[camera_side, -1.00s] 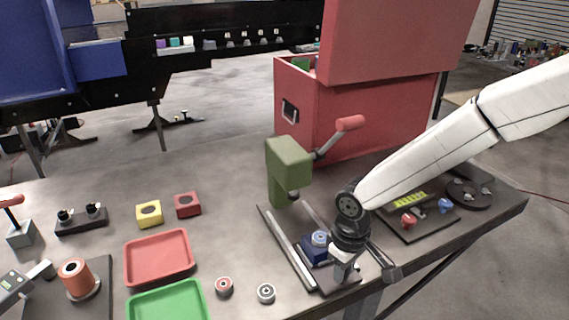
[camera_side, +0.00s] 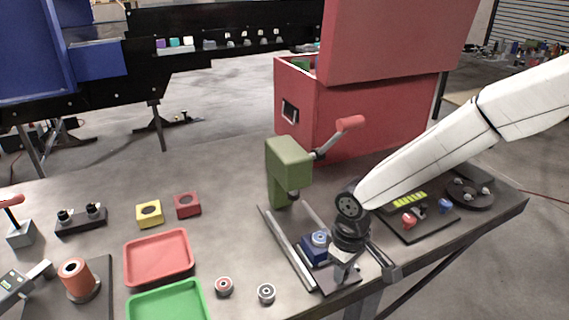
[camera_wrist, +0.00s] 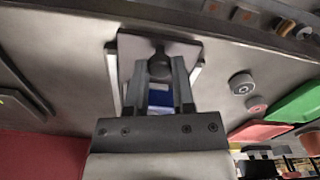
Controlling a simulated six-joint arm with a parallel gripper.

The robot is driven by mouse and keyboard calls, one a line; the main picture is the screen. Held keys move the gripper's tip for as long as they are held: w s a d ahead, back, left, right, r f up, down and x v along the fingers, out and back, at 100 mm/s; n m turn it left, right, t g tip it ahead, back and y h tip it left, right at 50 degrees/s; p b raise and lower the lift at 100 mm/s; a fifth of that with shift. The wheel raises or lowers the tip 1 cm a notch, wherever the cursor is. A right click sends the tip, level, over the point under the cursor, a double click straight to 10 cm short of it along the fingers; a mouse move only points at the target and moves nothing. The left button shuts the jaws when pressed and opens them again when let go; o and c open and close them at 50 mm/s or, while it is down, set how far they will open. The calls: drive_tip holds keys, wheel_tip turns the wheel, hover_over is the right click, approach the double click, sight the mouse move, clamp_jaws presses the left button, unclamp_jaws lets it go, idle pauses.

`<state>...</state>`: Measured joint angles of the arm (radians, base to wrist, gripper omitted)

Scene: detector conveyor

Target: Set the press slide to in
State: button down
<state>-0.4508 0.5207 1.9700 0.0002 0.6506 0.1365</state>
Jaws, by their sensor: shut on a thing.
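The green press (camera_side: 289,160) stands on the table with a red-tipped lever (camera_side: 350,123). Two rails (camera_side: 290,250) run from its foot to the front edge. The slide with a blue block (camera_side: 316,251) and a ringed metal part (camera_side: 320,238) on it sits near the rails' front end, clear of the press head. My gripper (camera_side: 343,274) is low at that front end. In the wrist view my gripper (camera_wrist: 160,66) is shut on a dark round knob (camera_wrist: 159,70) at the slide's end; the blue block (camera_wrist: 159,98) shows between the fingers, partly hidden.
Two ringed parts (camera_side: 224,287) (camera_side: 266,293) lie left of the rails. A red tray (camera_side: 158,281) and a green tray (camera_side: 165,318) are farther left. A red bin (camera_side: 355,120) stands behind the press. A dark panel with knobs (camera_side: 425,228) is at right.

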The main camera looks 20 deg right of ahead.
drive_tip(key=shift+w, duration=0.1)
drive_tip(key=shift+w+r, duration=0.1)
drive_tip(key=shift+w, duration=6.6)
drive_tip(key=shift+c, duration=2.3)
unclamp_jaws()
wheel_tip(320, 180, up, 8)
drive_tip(key=shift+s+f, duration=0.15)
drive_tip(key=shift+f, duration=0.05)
